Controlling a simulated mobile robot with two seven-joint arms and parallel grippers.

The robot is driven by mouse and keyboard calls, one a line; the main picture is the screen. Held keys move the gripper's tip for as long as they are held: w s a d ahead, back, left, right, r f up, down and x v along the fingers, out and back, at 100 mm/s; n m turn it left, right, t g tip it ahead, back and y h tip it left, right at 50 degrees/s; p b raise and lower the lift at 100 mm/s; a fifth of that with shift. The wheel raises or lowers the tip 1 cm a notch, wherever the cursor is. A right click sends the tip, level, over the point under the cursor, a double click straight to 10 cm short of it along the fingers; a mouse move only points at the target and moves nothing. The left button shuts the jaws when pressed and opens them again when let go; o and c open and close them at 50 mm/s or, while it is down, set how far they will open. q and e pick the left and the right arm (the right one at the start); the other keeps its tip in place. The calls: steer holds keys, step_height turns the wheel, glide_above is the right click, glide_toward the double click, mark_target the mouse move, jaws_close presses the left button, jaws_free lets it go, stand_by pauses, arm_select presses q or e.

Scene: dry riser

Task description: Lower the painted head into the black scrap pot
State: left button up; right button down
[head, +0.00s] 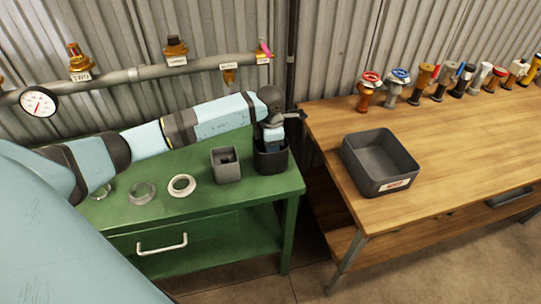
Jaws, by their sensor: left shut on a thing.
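The black scrap pot (271,164) stands at the right end of the green bench, near its corner. My left gripper (271,148) points down into the mouth of this pot, with its wrist just above the rim. It is shut on the painted head, but its fingertips and the head are largely hidden by the pot wall and the gripper itself. I cannot tell whether the head touches the pot's bottom. My right gripper is not in view.
A grey pot (226,167) stands just left of the black pot. Pale rings (182,186) lie further left on the green bench (210,204). A pipe with a gauge (39,102) runs behind. A wooden bench (450,150) at right holds a dark tray (379,163) and several valves.

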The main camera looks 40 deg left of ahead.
arm_select(q)
steer(key=shift+f+b, duration=0.65)
steer(key=shift+f, duration=0.35)
stand_by(0.3)
steer(key=o, duration=1.1)
